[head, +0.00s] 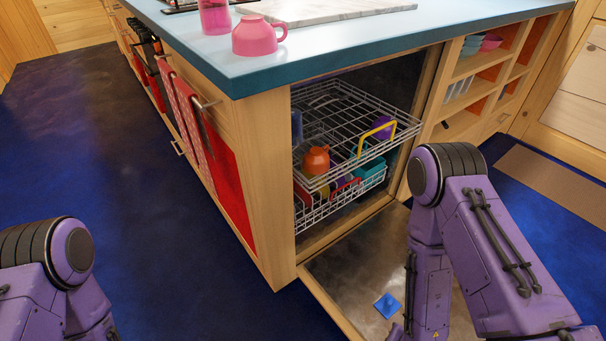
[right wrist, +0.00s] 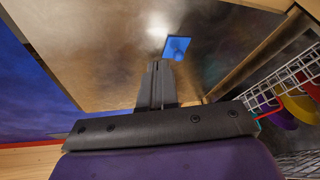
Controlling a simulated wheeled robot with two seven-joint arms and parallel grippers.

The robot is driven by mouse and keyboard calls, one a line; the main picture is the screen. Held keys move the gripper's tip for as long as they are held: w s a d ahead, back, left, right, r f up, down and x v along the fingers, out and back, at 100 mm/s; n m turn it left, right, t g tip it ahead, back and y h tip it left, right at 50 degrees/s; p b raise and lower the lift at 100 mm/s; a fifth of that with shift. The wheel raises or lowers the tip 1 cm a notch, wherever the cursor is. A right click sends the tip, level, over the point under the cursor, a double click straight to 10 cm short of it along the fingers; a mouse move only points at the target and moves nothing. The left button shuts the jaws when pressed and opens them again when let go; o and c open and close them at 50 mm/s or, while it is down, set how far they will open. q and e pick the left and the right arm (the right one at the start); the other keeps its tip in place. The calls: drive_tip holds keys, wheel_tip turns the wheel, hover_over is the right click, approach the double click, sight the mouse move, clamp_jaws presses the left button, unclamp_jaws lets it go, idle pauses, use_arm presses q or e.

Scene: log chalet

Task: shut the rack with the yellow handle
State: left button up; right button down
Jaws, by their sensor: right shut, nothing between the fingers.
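The upper wire rack (head: 340,116) with the yellow handle (head: 377,137) is inside the open dishwasher and stands partly out over the lower rack. An orange cup (head: 316,160) and a purple item (head: 380,126) show in it. My right gripper (right wrist: 156,66) is shut and empty in the right wrist view, over the open door, with no contact with the yellow handle visible. In the head view the right gripper cannot be made out below my arm. My left arm shows at the lower left, but its gripper is out of frame.
The lower rack (head: 318,213) has a red handle (head: 343,187) and holds coloured dishes. The dishwasher door (head: 350,260) lies folded down, with a blue square piece (head: 387,305) on it. A pink mug (head: 255,37) stands on the blue counter (head: 330,40). Blue floor at left is clear.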

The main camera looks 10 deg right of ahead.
drive_tip(key=w+r+m+t+y+b, duration=0.1)
drive_tip(key=w+r+m+t+y, duration=0.4)
drive_tip(key=w+m, duration=0.55)
drive_tip(key=m+t+y+b, duration=0.1)
drive_tip(key=m+t+y, duration=0.3)
drive_tip(key=m+t, duration=0.5)
approach(320, 179)
drive_tip(key=s+d+m+g, duration=0.2)
drive_tip(key=s+d, duration=0.2)
drive_tip(key=s, duration=0.3)
drive_tip(key=shift+m+t+y, duration=0.25)
drive_tip(key=shift+t+y, duration=0.05)
drive_tip(key=b+x, duration=0.8)
drive_tip(key=x, duration=0.1)
drive_tip(key=b+x, duration=0.5)
drive_tip(key=shift+s+a+r, duration=0.15)
drive_tip(key=shift+a+r, duration=0.05)
drive_tip(key=shift+r, duration=0.2)
use_arm(q)
drive_tip(key=s+d+f+m+g+h, duration=0.1)
drive_tip(key=s+f+m+g, duration=0.1)
drive_tip(key=f, duration=1.3)
drive_tip(key=shift+s+h, duration=0.3)
drive_tip(key=shift+s, duration=0.2)
use_arm(e)
drive_tip(key=shift+w+a+r, duration=0.15)
drive_tip(key=shift+w+r, duration=0.1)
drive_tip(key=shift+w, duration=0.2)
drive_tip(key=shift+w, duration=0.1)
